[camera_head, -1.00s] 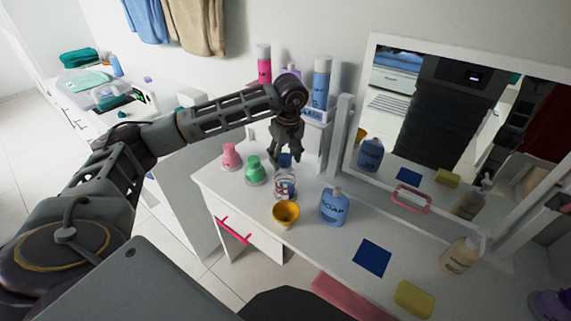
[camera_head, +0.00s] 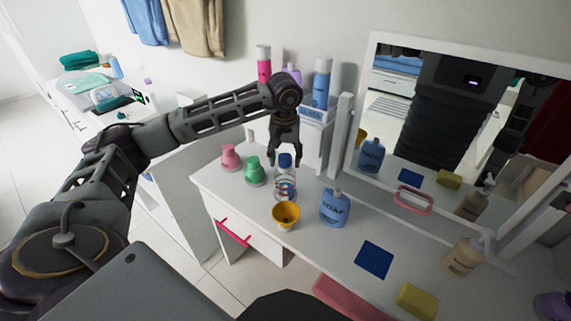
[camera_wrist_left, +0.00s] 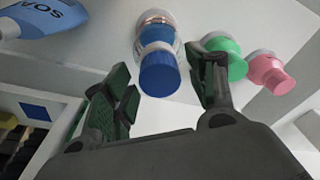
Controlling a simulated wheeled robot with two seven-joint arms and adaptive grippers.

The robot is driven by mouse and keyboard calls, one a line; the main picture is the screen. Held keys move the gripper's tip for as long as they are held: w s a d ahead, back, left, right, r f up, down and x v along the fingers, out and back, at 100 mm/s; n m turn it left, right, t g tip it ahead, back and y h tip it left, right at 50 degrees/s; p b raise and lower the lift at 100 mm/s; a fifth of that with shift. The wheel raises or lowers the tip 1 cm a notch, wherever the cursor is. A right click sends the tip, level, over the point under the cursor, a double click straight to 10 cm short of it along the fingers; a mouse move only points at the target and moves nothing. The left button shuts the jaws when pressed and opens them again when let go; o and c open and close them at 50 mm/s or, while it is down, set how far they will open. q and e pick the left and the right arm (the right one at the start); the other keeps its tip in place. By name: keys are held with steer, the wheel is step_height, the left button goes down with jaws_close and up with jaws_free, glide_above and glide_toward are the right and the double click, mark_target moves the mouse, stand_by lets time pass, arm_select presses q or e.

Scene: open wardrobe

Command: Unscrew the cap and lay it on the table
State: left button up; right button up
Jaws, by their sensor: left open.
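A clear bottle (camera_head: 285,187) with a blue cap (camera_head: 285,160) stands upright on the white table (camera_head: 325,255). The cap is on the bottle's top. My left gripper (camera_head: 285,160) points down from above, with its fingertips at about the height of the cap. In the left wrist view the blue cap (camera_wrist_left: 159,76) lies between the two spread fingers of the left gripper (camera_wrist_left: 163,88), with gaps on both sides. The left gripper is open and holds nothing. My right gripper is not in view.
Pink (camera_head: 231,157) and green (camera_head: 254,172) containers stand left of the bottle. A yellow cup (camera_head: 286,216) and a blue soap bottle (camera_head: 334,208) stand in front and to the right. A blue square (camera_head: 374,260) and a yellow sponge (camera_head: 415,300) lie nearer. A mirror (camera_head: 430,125) stands behind.

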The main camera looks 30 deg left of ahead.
arm_select(q)
steer(key=shift+m, duration=0.4)
stand_by(0.3)
steer(key=c, duration=1.1)
steer(key=shift+n, duration=0.8)
jaws_close()
steer(key=shift+r+n+y+p, duration=0.1)
steer(key=shift+n+y+p, duration=0.3)
steer(key=shift+n, duration=2.3)
steer(key=shift+n+g+p, duration=0.5)
steer(key=shift+n+p, duration=0.15)
steer(key=shift+n, duration=1.95)
steer(key=shift+a+n+g+p, duration=0.1)
steer(key=shift+n+g+p, duration=0.45)
steer(key=shift+n, duration=2.05)
